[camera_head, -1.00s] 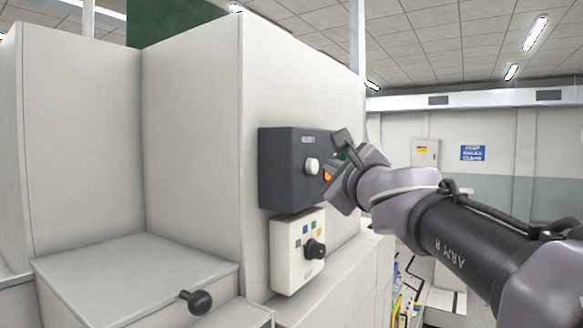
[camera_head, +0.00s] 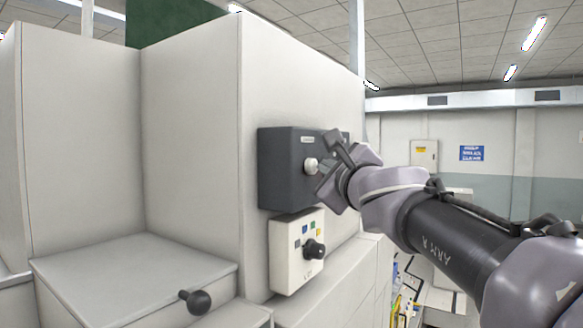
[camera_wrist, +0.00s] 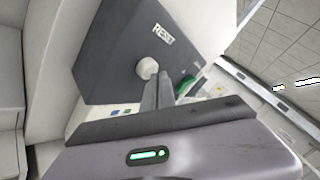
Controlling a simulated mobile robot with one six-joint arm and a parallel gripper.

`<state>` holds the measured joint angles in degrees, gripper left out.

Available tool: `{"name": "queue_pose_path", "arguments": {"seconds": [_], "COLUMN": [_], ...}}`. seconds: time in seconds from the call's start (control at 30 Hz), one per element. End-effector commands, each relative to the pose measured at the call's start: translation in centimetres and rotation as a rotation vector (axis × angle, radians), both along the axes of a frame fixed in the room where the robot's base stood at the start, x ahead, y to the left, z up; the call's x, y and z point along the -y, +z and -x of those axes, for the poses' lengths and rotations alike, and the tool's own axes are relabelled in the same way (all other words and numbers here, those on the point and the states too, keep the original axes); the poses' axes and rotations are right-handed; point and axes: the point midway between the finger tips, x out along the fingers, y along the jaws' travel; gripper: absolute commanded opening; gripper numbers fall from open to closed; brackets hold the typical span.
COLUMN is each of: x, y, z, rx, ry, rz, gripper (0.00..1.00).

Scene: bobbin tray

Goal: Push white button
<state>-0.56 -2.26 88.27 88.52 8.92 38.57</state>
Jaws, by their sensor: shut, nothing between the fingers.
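The white button (camera_head: 310,167) is a round knob on the front of a dark grey control box (camera_head: 283,170) on the side of a white cabinet. In the wrist view the white button (camera_wrist: 147,68) sits under a "RESET" label, beside the tips of my gripper (camera_wrist: 158,80). My gripper (camera_head: 322,172) is shut and empty, just right of the button in the head view. The fingertips look very close to the button; I cannot tell if they touch it. My gripper hides the right part of the box in the head view. A green part (camera_wrist: 185,84) shows beyond the fingers.
A white panel (camera_head: 285,268) with a black knob (camera_head: 314,249) and small coloured squares is below the box. A black ball handle (camera_head: 195,301) sticks out at lower left. The white cabinet wall (camera_head: 195,150) stands left of the box.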

Motion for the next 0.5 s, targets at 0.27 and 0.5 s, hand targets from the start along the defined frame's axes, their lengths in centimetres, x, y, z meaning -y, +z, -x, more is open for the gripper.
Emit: {"name": "queue_pose_path", "arguments": {"seconds": [0.27, 0.5], "x": [-0.28, -0.52], "y": [-0.02, -0.01], "z": [-0.21, -0.37], "rx": [-0.001, -0.001], "ry": [0.001, 0.001], "rz": [0.000, 0.000], "gripper": [0.00, 0.00]}}
